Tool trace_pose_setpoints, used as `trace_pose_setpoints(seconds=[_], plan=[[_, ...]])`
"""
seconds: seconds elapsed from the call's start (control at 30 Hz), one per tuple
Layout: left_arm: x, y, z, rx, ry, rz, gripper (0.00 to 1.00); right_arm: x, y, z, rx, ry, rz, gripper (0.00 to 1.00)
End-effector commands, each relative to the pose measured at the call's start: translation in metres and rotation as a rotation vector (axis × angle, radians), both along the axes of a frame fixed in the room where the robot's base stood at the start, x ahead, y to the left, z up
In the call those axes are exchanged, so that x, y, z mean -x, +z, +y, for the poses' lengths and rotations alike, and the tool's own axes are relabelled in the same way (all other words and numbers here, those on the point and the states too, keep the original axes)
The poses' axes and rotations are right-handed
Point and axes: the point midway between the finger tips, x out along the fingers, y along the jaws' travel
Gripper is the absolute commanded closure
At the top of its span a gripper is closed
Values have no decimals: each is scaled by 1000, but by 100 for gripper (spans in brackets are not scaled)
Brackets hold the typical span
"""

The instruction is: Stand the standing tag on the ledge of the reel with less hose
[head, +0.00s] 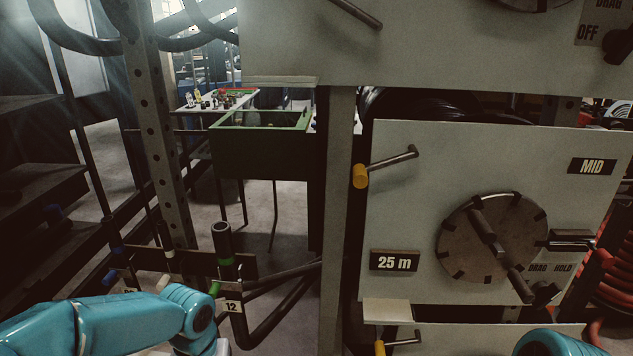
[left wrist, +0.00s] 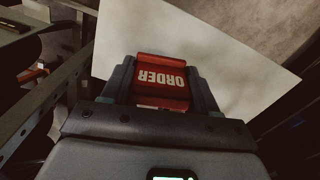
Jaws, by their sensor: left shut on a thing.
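The red standing tag (left wrist: 162,80), lettered ORDER, is clamped between the two fingers of my left gripper (left wrist: 162,88) in the left wrist view. Its lettering reads upside down there, and a pale flat panel (left wrist: 225,65) lies behind it. The head view shows part of my left arm at lower left, but not the gripper or tag. A reel front panel (head: 400,230) marked MID has a 25 m plate and a small pale ledge (head: 387,311) below its lower left corner. Another panel (head: 300,40) above has a ledge (head: 278,81). My right gripper is out of view.
Black hose (head: 440,104) shows above the MID panel, mostly hidden. A dark pipe tagged 12 (head: 232,307) stands near my left arm. Red hose (head: 618,260) hangs at right.

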Motion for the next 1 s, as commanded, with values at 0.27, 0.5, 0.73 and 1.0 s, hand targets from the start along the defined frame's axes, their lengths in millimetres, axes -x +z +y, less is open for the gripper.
trace_pose_setpoints(seconds=[0.27, 0.5, 0.73, 1.0], plan=[[-9, 0, -3, 0, -144, -2, 74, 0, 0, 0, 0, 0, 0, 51], [-9, 1, -2, 0, -142, -1, 74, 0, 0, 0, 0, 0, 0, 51], [-8, 1, -2, 0, -157, -1, 74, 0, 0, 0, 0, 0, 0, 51], [6, 15, 10, -1, -259, -4, 74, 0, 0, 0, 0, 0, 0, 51]])
